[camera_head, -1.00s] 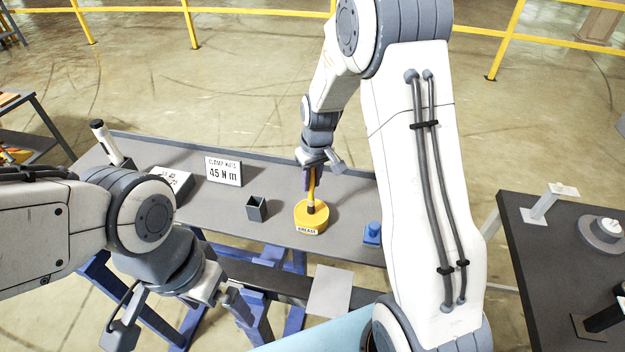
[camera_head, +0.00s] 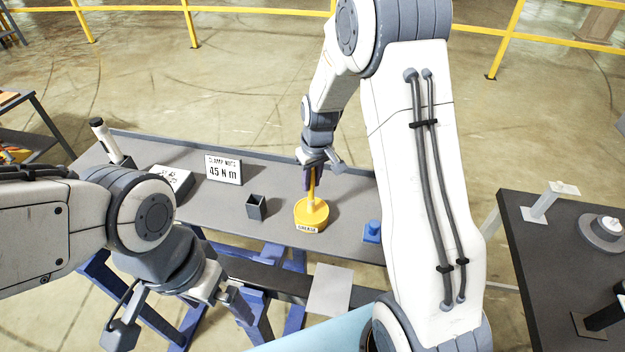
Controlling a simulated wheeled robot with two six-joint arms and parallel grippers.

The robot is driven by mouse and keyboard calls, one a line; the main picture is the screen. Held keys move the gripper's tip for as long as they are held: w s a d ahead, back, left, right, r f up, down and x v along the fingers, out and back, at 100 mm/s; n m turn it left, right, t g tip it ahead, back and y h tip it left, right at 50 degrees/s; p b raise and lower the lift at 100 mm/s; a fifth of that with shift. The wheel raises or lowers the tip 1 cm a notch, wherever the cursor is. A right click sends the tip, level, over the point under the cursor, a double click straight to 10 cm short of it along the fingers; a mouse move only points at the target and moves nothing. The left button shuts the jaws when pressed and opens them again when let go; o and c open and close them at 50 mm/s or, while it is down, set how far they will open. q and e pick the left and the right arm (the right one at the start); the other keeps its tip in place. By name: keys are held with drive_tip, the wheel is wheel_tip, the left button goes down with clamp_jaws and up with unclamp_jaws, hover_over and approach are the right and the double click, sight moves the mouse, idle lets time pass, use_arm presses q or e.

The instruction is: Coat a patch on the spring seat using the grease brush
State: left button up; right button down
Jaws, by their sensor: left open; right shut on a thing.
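The grease brush (camera_head: 312,183), with a yellow handle, stands nearly upright in my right gripper (camera_head: 311,180), which is shut on it. Its lower end is over or inside the round yellow grease pot (camera_head: 301,219) on the grey bench; I cannot tell whether it touches the grease. My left gripper (camera_head: 180,325) is open and empty at the lower left, in front of the bench. I cannot clearly identify the spring seat. A round grey disc with a pale centre (camera_head: 604,236) lies on the dark table at the right.
The grey bench (camera_head: 225,205) also holds a small dark open box (camera_head: 256,207), a torque sign (camera_head: 224,170) and a blue part (camera_head: 372,231). A pale blue curved surface (camera_head: 310,332) is at the bottom. The dark table (camera_head: 530,250) stands right of my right arm.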

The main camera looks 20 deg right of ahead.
idle(0.4)
drive_tip(key=shift+r+p, duration=2.9)
drive_tip(key=shift+r, duration=0.65)
drive_tip(key=shift+f, duration=0.1)
